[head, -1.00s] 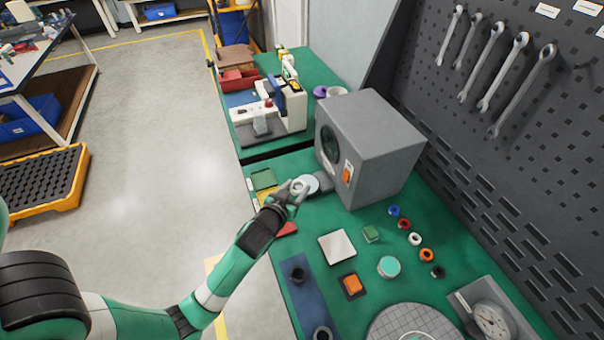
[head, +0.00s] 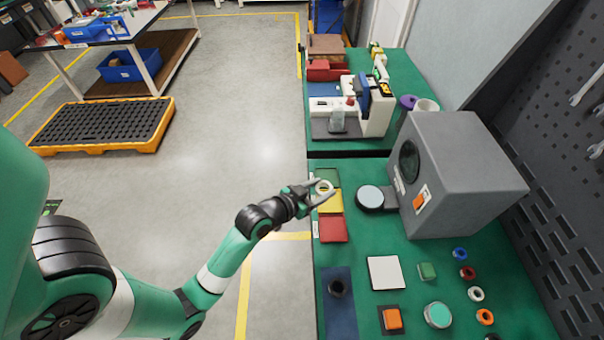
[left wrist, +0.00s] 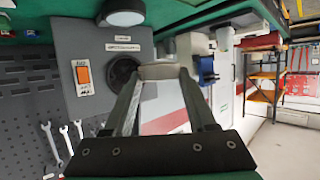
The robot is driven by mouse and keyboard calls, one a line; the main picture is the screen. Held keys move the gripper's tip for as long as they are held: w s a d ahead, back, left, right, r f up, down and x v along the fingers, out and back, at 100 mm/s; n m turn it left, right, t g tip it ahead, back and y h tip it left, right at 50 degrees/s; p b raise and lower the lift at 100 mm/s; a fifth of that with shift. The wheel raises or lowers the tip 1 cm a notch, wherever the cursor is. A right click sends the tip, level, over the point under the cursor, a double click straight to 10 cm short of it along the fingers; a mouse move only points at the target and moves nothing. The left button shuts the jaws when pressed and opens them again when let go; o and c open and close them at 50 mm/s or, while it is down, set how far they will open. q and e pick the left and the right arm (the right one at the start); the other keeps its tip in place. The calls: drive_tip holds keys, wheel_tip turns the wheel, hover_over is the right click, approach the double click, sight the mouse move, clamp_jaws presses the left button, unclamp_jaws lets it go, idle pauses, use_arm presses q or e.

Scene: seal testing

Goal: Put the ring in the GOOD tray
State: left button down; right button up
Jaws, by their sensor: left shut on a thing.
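My left gripper (head: 314,193) is shut on a pale, cream-coloured ring (head: 324,187). In the head view the ring overlaps the border between a green tray (head: 327,174) and a yellow tray (head: 331,204); its height above them is hard to judge. A red tray (head: 333,231) lies nearer, in the same row. The tray labels are too small to read, so I cannot tell which says GOOD. In the left wrist view the ring (left wrist: 160,71) sits between the fingertips. My right gripper is not in view.
A grey box machine (head: 460,175) with an orange switch stands right of the trays. Its round pale plate (head: 370,197) is empty. A white pad (head: 384,273), a green button (head: 438,315) and several small rings lie nearer on the green bench.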

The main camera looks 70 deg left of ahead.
use_arm(q)
drive_tip(key=s+a, duration=0.2)
drive_tip(key=a, duration=0.1)
drive_tip(key=b, duration=0.8)
hover_over(325, 176)
drive_tip(key=s+d, duration=0.2)
drive_tip(key=d, duration=0.1)
drive_tip(key=shift+n+y, duration=0.4)
drive_tip(key=f, duration=0.9)
drive_tip(key=shift+w+a+f, duration=0.15)
drive_tip(key=shift+a+f, duration=0.1)
drive_tip(key=shift+w+a+f, duration=0.15)
drive_tip(key=shift+a+f, duration=0.05)
drive_tip(key=shift+w+a, duration=0.1)
drive_tip(key=shift+w+a+f+b, duration=0.15)
drive_tip(key=shift+f+b, duration=1.05)
drive_tip(key=shift+f, duration=0.8)
drive_tip(key=shift+c, duration=1)
unclamp_jaws()
